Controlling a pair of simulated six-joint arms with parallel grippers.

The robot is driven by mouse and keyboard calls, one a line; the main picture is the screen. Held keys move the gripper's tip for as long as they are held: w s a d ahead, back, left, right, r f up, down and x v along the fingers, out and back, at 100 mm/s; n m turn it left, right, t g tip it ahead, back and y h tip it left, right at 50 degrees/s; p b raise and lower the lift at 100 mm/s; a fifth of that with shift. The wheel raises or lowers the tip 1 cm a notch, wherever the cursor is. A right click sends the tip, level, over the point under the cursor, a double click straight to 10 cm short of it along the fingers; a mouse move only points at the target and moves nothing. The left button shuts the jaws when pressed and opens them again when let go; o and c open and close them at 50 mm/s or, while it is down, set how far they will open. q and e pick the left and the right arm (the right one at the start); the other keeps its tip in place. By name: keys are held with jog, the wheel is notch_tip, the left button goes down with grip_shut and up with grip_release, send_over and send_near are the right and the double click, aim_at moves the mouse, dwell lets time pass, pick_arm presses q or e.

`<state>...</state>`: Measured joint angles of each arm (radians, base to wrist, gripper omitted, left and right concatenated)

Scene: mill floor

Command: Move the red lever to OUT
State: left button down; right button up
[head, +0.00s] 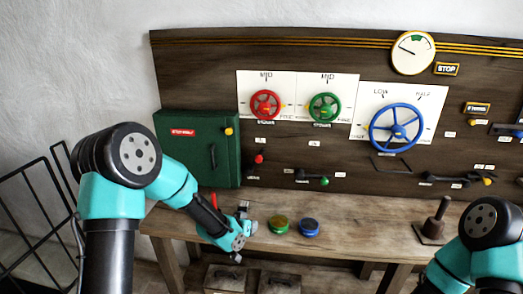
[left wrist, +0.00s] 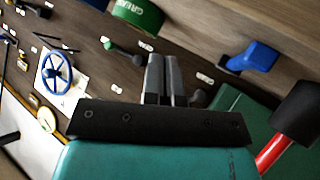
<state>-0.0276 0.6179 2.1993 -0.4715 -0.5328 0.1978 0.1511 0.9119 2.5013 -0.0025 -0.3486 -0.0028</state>
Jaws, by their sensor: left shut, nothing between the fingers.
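The red lever (head: 259,159) is a short dark lever with a red ball knob on the board, right of the green cabinet, in the head view. Its knob points up; small white labels sit near it, too small to read. My left gripper (head: 243,207) is in front of and below it, over the bench, apart from it. In the left wrist view the left gripper's fingers (left wrist: 163,78) are together and empty. The red knob cannot be made out there. My right arm shows at the lower right, but its gripper is out of view.
A green-knobbed lever (head: 324,181) is right of the red one. The green cabinet (head: 200,150) is on the left. Green (head: 278,224) and blue (head: 309,227) round tins stand on the bench beside my left gripper. Red, green and blue handwheels are above.

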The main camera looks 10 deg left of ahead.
pick_arm(q)
jog(key=w+a+r+n+t, duration=0.2)
jog(key=w+a+r+n, duration=0.2)
jog(key=w+r, duration=0.5)
jog(key=w+a+r+n+t, duration=0.2)
jog(key=w+a+r+n, duration=0.3)
jog(key=w+r, duration=0.5)
jog(key=shift+n, duration=0.5)
jog(key=shift+w, duration=0.1)
send_over(255, 163)
jog(key=shift+s+d+f, duration=0.25)
jog(key=shift+f, duration=0.45)
jog(key=shift+s+d+f, duration=0.2)
jog(key=shift+f, duration=0.45)
jog(key=shift+d, duration=0.15)
